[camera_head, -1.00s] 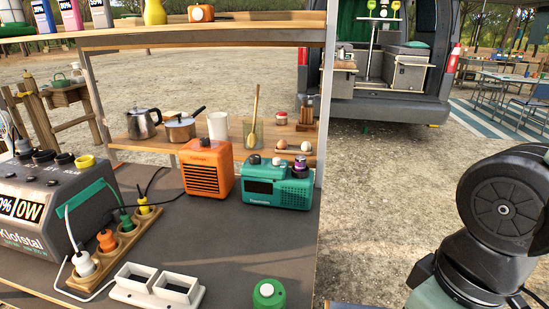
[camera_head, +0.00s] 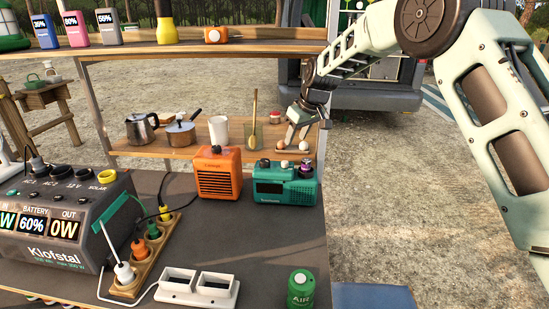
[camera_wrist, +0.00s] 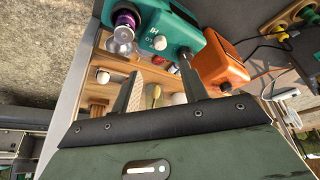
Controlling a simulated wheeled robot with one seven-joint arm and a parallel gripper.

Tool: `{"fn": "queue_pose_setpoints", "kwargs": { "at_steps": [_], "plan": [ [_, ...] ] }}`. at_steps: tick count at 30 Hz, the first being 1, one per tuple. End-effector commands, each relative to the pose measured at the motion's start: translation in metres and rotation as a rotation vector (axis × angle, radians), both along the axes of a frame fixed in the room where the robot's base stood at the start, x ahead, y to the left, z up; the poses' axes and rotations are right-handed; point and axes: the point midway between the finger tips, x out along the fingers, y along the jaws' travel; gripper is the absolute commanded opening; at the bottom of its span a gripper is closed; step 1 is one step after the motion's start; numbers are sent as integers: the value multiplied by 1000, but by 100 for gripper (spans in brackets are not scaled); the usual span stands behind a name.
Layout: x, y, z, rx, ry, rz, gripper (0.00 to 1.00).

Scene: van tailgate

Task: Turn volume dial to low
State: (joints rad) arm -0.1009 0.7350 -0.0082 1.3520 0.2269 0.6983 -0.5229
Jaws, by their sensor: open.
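The teal radio (camera_head: 284,187) stands upright on the grey table. Its top carries a dark knob (camera_head: 265,163), a pale knob (camera_head: 284,164) and a purple knob (camera_head: 306,167). In the wrist view, the radio (camera_wrist: 180,28) shows the purple knob (camera_wrist: 127,20) and the pale knob (camera_wrist: 160,42), with small white markings beside the pale one. I cannot tell which knob is the volume dial or read its setting surely. My gripper (camera_head: 298,137) points down above the radio's top. In the wrist view, my gripper (camera_wrist: 161,70) is open and empty, its fingers apart from the knobs.
An orange radio (camera_head: 216,174) with a dark top knob stands just left. A wooden shelf behind (camera_head: 160,151) holds pots, a cup and eggs. An upper shelf (camera_head: 250,38) crosses above. A power station (camera_head: 62,232), a power strip and a green can (camera_head: 300,289) are on the table.

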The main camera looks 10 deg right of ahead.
Motion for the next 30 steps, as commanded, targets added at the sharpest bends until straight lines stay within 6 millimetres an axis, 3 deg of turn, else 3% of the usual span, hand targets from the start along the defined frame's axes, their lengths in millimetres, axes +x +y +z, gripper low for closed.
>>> {"fn": "queue_pose_setpoints", "kwargs": {
  "at_steps": [16,22,30],
  "plan": [
    [31,18,-88,0,2,2,44],
    [37,21,-103,0,1,0,44],
    [38,21,-105,1,0,0,44]
  ]
}}
